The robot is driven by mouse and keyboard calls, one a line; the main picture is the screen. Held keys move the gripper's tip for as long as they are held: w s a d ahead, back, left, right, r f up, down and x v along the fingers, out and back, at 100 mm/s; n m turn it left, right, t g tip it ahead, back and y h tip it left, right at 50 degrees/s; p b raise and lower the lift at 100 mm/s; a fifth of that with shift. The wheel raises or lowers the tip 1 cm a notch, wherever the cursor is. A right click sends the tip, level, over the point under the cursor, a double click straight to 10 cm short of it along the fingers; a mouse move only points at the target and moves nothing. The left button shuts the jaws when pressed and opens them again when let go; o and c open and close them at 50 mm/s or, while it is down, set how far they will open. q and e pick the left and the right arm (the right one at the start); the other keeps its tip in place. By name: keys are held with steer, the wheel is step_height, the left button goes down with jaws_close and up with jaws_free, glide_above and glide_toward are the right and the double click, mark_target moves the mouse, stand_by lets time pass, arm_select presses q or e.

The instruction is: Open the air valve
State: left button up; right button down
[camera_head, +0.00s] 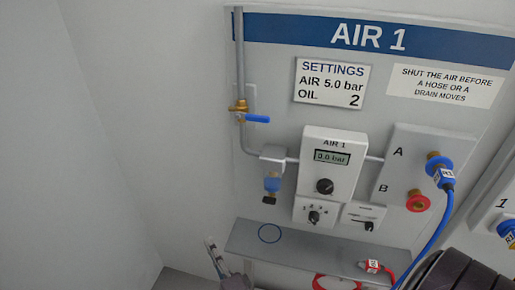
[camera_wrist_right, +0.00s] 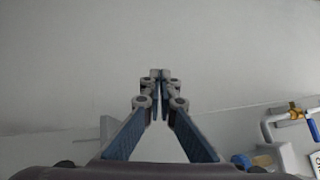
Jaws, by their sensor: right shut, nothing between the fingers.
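The air valve (camera_head: 239,107) is a brass body on a vertical grey pipe at the left of the AIR 1 panel. Its blue lever (camera_head: 257,119) points right, crosswise to the pipe. The valve also shows at the right edge of the right wrist view (camera_wrist_right: 296,112), with its blue lever (camera_wrist_right: 313,130). My right gripper (camera_head: 211,244) is low and left of the panel, below the valve and apart from it. In the right wrist view the gripper (camera_wrist_right: 160,75) has its fingertips together, with nothing between them. My left gripper is not in view.
The regulator box (camera_head: 345,148) reads 0.0 bar. A settings card (camera_head: 332,82) says air 5.0 bar, oil 2. A grey shelf (camera_head: 320,250) juts out below. A blue hose (camera_head: 438,225) hangs at the right from port A. The wall left of the valve is bare.

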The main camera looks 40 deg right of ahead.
steer(key=s+d+r+m+g+h+b, duration=0.1)
steer(key=s+d+r+m+h, duration=0.1)
steer(key=r+m+h, duration=0.4)
steer(key=s+d+r+m+h, duration=0.2)
steer(key=d+r+m+h, duration=0.2)
steer(key=r+m, duration=0.5)
steer(key=s+d+r+m+g+h+b, duration=0.1)
steer(key=s+d+r+m+h, duration=0.2)
steer(key=r+m+h, duration=0.5)
steer(key=d+m+h, duration=0.1)
steer(key=m, duration=0.2)
steer(key=shift+g+b, duration=0.3)
steer(key=shift+r, duration=0.1)
steer(key=p, duration=0.8)
glide_toward(252, 118)
steer(key=shift+w+d+r, duration=1.3)
steer(key=shift+d+r, duration=0.1)
steer(key=shift+d, duration=1.4)
steer(key=shift+w, duration=0.1)
